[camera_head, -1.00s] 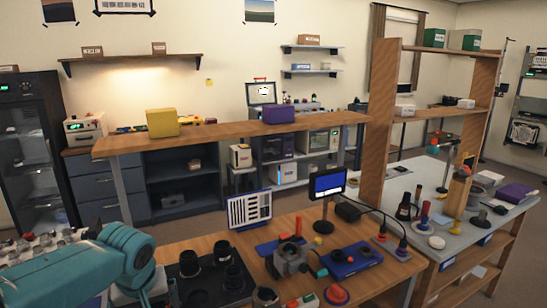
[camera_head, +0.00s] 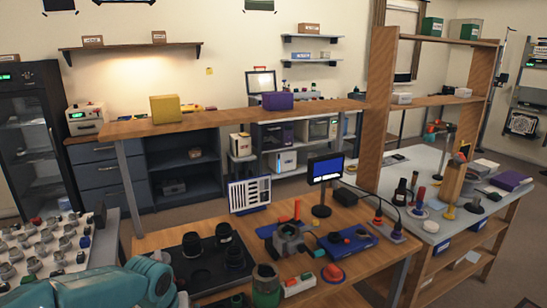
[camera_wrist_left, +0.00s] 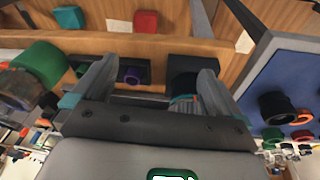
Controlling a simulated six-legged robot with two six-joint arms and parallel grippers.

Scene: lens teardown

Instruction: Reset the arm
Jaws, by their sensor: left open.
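My left arm (camera_head: 125,286) is a teal link at the bottom left of the head view, at the near left end of the wooden bench (camera_head: 345,225). Its gripper is not clearly seen there. In the left wrist view my left gripper (camera_wrist_left: 150,80) has its two grey fingers spread apart, with nothing held between them. A dark cylinder with a purple ring (camera_wrist_left: 132,75) shows beyond the gap, apart from the fingers as far as I can tell. My right arm and gripper are in neither view.
The bench bears a black tray (camera_head: 185,268) with dark lens barrels, a green jar (camera_head: 266,284), a blue tray (camera_head: 352,250), a small monitor (camera_head: 326,170) and a red dome (camera_head: 333,273). A side table (camera_head: 425,178) stands right. A tray of metal parts (camera_head: 75,225) lies left.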

